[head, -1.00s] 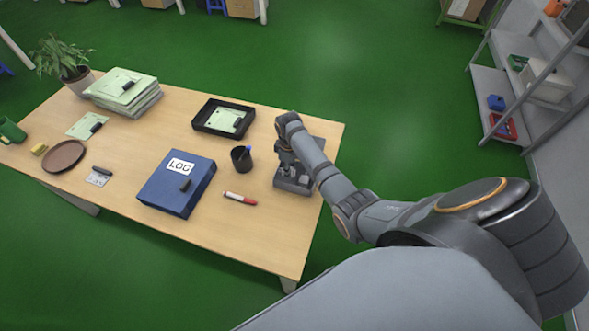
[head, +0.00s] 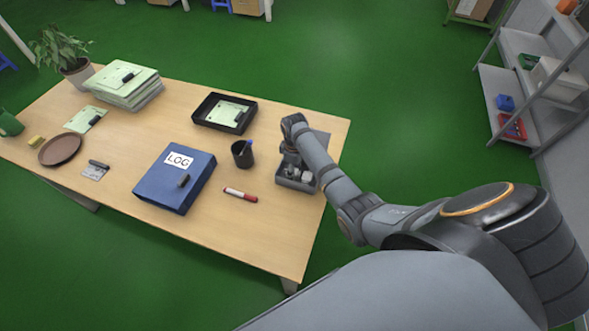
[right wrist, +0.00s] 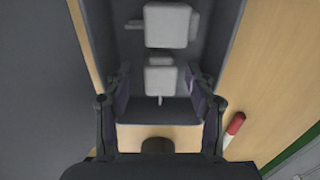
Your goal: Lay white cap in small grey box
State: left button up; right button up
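The small grey box (head: 296,186) stands at the right end of the table, and its grey wall also shows in the right wrist view (right wrist: 222,40). Two white, rounded block-like pieces lie inside it: one nearer my fingers (right wrist: 160,80) and a larger one beyond (right wrist: 167,26). I cannot tell for certain which is the white cap. My right gripper (right wrist: 160,98) points down over the box, its fingers spread wide on either side of the nearer white piece, with gaps showing. In the head view the gripper is mostly hidden behind my arm. My left gripper is out of view.
A blue LOG binder (head: 174,192) and a black tray (head: 201,112) lie farther left. The table's right edge is close to the box.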

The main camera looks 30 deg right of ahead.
jog(key=shift+r, duration=0.25)
notch_tip(320, 180, up, 12)
dwell(0.4)
dwell(0.3)
